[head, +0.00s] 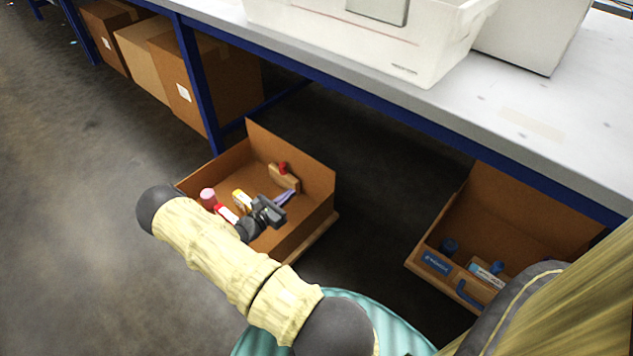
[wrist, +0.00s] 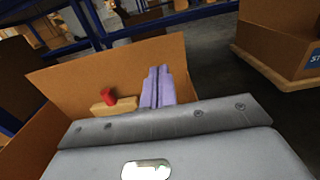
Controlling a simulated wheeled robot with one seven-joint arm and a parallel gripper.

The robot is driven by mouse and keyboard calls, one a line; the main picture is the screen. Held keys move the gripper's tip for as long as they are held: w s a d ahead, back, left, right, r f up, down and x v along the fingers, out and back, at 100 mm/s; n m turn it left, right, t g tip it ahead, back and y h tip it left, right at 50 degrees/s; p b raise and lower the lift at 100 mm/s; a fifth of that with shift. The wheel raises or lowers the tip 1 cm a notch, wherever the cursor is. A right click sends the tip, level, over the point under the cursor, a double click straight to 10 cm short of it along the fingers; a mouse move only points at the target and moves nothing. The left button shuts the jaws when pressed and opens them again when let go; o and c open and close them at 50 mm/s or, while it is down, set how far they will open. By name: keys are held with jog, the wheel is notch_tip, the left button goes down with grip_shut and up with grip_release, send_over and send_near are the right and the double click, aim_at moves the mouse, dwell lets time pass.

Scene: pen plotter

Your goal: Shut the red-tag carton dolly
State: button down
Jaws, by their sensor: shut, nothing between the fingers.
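The left open carton dolly (head: 313,185) stands out from under the bench. A red-and-white patch (head: 225,213) shows near its front side; I take this as the red-tag one, though my arm hides much of the front. My gripper (head: 288,195) is over the inside of this carton, with its lavender fingers together and empty. In the wrist view the fingers (wrist: 157,78) point at the carton's cardboard wall (wrist: 90,72). I cannot tell whether they touch it.
Inside are a wooden block with a red piece (wrist: 107,97), a pink-topped item (head: 208,196) and a yellow item (head: 241,199). A blue-tag carton dolly (head: 437,263) stands open at right. The bench (head: 440,110) overhangs; its blue leg (head: 197,85) is at left.

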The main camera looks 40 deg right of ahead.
aim_at(322, 166)
jog(key=shift+w, duration=0.1)
jog(key=shift+d, duration=0.15)
jog(key=d+b, duration=0.2)
jog(key=d, duration=0.2)
jog(key=d+b, duration=0.2)
jog(key=d, duration=0.2)
jog(key=w+d+b, duration=0.1)
jog(key=d+b, duration=0.1)
jog(key=d, duration=0.2)
jog(key=shift+d+f+b, duration=0.2)
jog(key=shift+f+b, duration=0.05)
jog(key=shift+b, duration=0.1)
jog(key=shift+d+r+b, duration=0.2)
jog(key=shift+d+b, duration=0.1)
jog(key=shift+d, duration=0.35)
jog(key=shift+w, duration=0.15)
